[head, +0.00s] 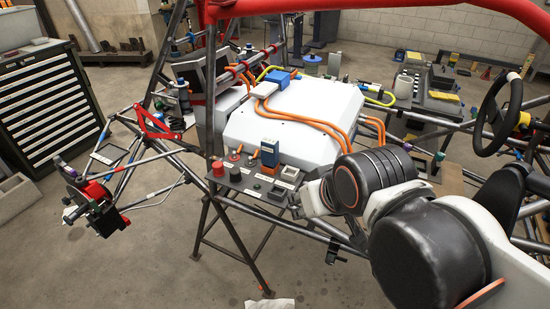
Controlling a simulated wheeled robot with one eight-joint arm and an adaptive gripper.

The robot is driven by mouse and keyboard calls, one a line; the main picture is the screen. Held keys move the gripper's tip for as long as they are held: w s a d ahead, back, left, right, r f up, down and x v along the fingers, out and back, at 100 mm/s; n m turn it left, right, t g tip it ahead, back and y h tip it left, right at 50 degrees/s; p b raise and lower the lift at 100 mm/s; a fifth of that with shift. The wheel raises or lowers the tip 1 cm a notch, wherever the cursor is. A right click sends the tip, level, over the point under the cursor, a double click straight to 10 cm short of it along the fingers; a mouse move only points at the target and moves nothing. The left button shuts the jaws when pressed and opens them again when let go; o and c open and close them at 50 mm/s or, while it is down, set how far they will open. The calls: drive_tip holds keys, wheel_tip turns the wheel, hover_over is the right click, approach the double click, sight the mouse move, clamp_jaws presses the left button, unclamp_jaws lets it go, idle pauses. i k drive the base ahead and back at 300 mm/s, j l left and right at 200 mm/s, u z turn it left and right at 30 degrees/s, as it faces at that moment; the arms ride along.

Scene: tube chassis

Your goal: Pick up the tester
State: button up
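A small upright device with a blue top and an orange-brown body (269,156), which looks like the tester, stands on a narrow dark tray (235,182) in front of the white chassis box. My arm reaches in from the lower right. My gripper (306,203) is at the tray's right end, to the right of and nearer than the device, and appears apart from it. The wrist partly hides the gripper, and its fingers are too small to read as open or shut.
The tray also holds a red button (218,168), a grey socket block (290,173) and several small parts. A large white box (285,125) with orange cables lies behind.

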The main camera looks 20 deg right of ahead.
sight(269, 147)
drive_tip(key=z, duration=1.25)
drive_tip(key=k+j+z, duration=0.25)
drive_tip(key=k+z, duration=0.2)
